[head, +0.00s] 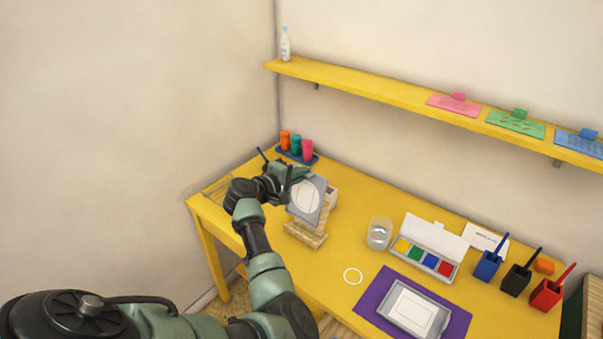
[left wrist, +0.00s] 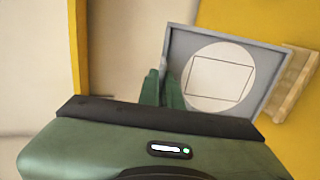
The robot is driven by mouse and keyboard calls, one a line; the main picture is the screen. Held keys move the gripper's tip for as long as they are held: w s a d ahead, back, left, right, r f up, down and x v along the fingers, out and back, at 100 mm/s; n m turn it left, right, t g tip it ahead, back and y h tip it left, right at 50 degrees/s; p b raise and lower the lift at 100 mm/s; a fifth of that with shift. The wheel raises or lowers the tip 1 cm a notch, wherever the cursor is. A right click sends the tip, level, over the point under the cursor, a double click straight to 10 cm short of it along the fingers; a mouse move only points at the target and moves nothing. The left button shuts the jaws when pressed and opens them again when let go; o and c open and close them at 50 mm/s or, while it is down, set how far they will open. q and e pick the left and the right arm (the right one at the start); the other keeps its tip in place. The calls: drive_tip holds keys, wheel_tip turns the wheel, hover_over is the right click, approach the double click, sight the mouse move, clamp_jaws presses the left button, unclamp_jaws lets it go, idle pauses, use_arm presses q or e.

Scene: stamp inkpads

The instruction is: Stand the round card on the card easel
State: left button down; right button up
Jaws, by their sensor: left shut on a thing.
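The round card (head: 306,197) is a grey square panel with a white disc on it, and a thin square outline shows inside the disc. My left gripper (head: 289,184) is shut on its left edge and holds it tilted. In the left wrist view, the green fingers (left wrist: 162,88) meet the left side of the card (left wrist: 220,75). The wooden card easel (head: 305,236) stands on the yellow table just below the card, which hides its upper part. The easel also shows at the right in the left wrist view (left wrist: 292,84). I cannot tell whether card and easel touch. My right gripper is out of view.
Coloured bottles (head: 296,146) stand behind my gripper. A shelf (head: 370,88) runs along the wall.

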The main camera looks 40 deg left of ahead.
sight(304, 191)
use_arm(q)
drive_tip(key=shift+w+d+f+b, duration=0.1)
drive_tip(key=shift+w+f+b, duration=0.35)
drive_tip(key=shift+f+b, duration=0.35)
drive_tip(key=shift+w+a+f+b, duration=0.1)
drive_tip(key=shift+w+f+b, duration=0.3)
drive_tip(key=shift+f+b, duration=0.4)
drive_tip(key=shift+w+d+f+b, duration=0.1)
drive_tip(key=shift+w+f+b, duration=0.35)
drive_tip(key=shift+f+b, duration=0.35)
drive_tip(key=shift+s+f+b, duration=0.15)
drive_tip(key=shift+f+b, duration=0.6)
drive_tip(key=shift+f, duration=0.35)
drive_tip(key=shift+f, duration=0.35)
drive_tip(key=c, duration=1.5)
unclamp_jaws()
drive_tip(key=shift+s, duration=0.1)
